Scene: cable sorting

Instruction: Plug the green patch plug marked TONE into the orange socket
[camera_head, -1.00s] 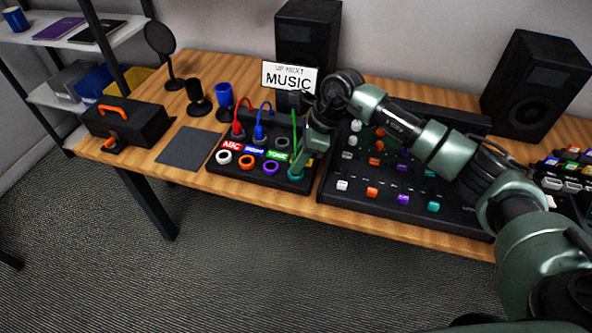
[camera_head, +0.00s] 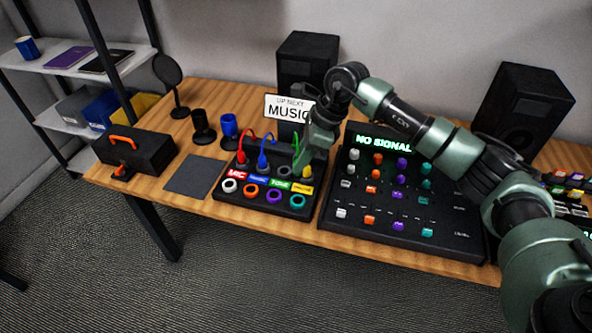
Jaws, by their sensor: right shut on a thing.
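A black patch box (camera_head: 222,198) stands on the desk. Its front row has a white, an orange (camera_head: 251,191), a purple and a teal (camera_head: 297,201) socket ring. The orange ring looks empty. Behind this row are red MIC, blue, green TONE (camera_head: 279,185) and yellow labels. My right gripper (camera_head: 302,168) is over the right end of the back row, behind the teal ring. It is shut on the green plug, whose green cable (camera_head: 295,146) shows beside it; the plug body is mostly hidden by the fingers. My left gripper is out of view.
A red plug (camera_head: 241,157) and a blue plug (camera_head: 262,161) with looping cables stand in the back row. A mixer (camera_head: 392,232) with a NO SIGNAL screen is close on the right. A dark mat (camera_head: 193,174) and a toolbox (camera_head: 140,151) lie to the left.

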